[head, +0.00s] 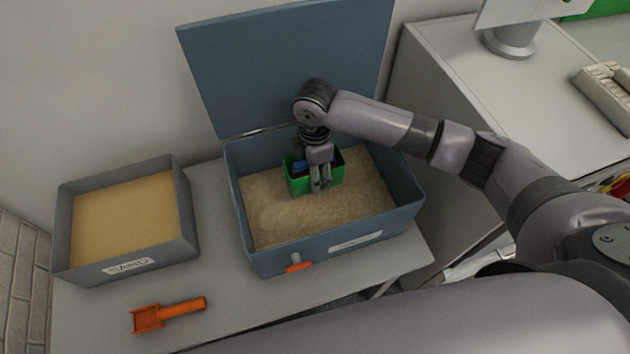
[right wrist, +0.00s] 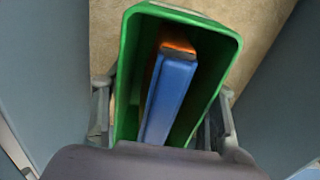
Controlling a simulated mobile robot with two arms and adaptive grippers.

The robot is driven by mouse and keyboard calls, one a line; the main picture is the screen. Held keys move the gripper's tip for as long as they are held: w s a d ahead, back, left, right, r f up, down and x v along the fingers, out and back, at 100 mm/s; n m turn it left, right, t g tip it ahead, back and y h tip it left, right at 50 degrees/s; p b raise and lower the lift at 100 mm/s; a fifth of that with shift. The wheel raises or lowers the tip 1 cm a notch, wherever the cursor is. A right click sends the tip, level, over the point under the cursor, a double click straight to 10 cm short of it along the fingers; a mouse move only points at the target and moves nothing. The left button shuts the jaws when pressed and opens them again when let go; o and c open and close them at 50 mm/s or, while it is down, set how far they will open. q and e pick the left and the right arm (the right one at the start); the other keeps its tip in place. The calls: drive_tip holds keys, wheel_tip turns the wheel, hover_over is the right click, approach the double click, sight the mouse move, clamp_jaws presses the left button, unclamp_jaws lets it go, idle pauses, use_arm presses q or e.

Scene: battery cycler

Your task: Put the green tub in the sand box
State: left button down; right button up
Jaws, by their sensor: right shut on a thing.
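The green tub (head: 299,184) is inside the blue-grey box (head: 289,257), over the sand near its back middle. I cannot tell whether its base rests on the sand. My right gripper (head: 320,187) reaches down from above and is shut on the tub. In the right wrist view the tub (right wrist: 127,62) sits between the two fingers, its open top facing the camera. A blue block-like thing (right wrist: 170,95) with an orange end lies inside it. My left gripper is not in view.
The box's lid (head: 285,60) stands open behind it. A grey tray (head: 185,215) labelled SAND, holding yellower sand, stands to the left. An orange scoop (head: 165,313) lies in front of that tray. A white cabinet (head: 470,70) with a monitor stand and keyboard is at the right.

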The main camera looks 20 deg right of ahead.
drive_tip(key=shift+w+f, duration=0.1)
drive_tip(key=shift+f, duration=2.35)
drive_tip(key=shift+f, duration=0.2)
drive_tip(key=o, duration=1.6)
wheel_tip(320, 180, up, 12)
drive_tip(key=shift+r, duration=0.2)
